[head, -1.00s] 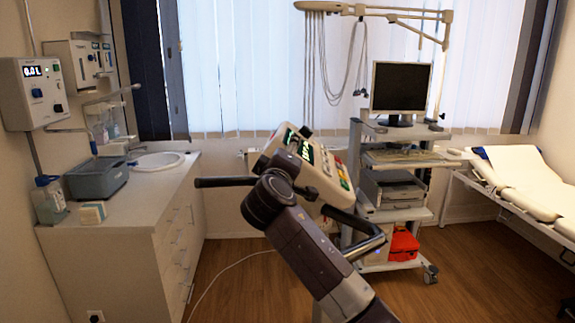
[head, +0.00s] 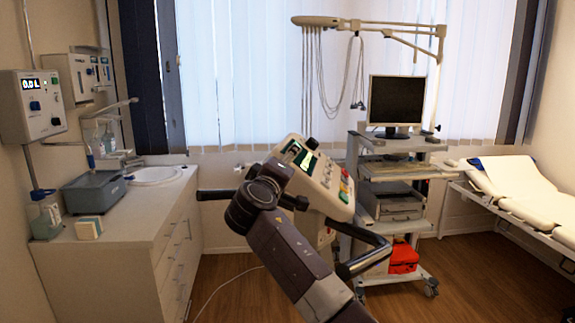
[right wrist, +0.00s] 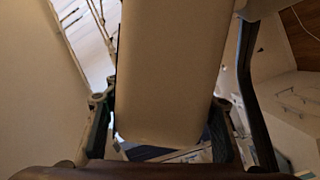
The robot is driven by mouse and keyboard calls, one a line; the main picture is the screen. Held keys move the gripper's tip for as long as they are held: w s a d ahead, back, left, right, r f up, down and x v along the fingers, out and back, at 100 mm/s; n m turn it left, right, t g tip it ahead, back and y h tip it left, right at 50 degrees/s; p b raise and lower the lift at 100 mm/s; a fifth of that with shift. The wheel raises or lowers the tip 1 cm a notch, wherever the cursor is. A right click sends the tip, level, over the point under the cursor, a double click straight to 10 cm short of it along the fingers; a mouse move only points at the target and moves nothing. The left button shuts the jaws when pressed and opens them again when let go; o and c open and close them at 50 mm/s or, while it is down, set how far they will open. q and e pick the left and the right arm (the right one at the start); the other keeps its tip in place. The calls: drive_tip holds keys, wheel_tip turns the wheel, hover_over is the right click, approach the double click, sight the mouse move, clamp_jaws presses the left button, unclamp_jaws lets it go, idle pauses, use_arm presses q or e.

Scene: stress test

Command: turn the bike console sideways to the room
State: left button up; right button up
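The bike console (head: 322,182) is a beige, tilted unit with a lit green screen and coloured buttons, at the middle of the head view. Its face points up and to the right. Dark handlebars (head: 366,252) show beside and below it. My right arm rises from the bottom, and its wrist is at the console's left side. In the right wrist view, the fingers of my right gripper (right wrist: 163,135) stand on both sides of a beige slab (right wrist: 172,70), seemingly the console, and appear to press its edges. In the head view the fingertips are hidden. My left gripper is out of view.
A counter (head: 120,240) with a sink stands at the left. A wheeled cart (head: 405,172) with a monitor (head: 397,100) stands close behind the console at the right. A couch (head: 515,190) is at the far right. Wooden floor (head: 240,280) is open between counter and console.

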drive_tip(key=o, duration=0.4)
drive_tip(key=shift+w+a, duration=0.2)
drive_tip(key=shift+o, duration=0.2)
drive_tip(key=shift+s, duration=0.4)
drive_tip(key=s+a, duration=0.1)
drive_tip(key=s, duration=0.5)
drive_tip(key=shift+s, duration=0.35)
drive_tip(key=shift+c, duration=0.5)
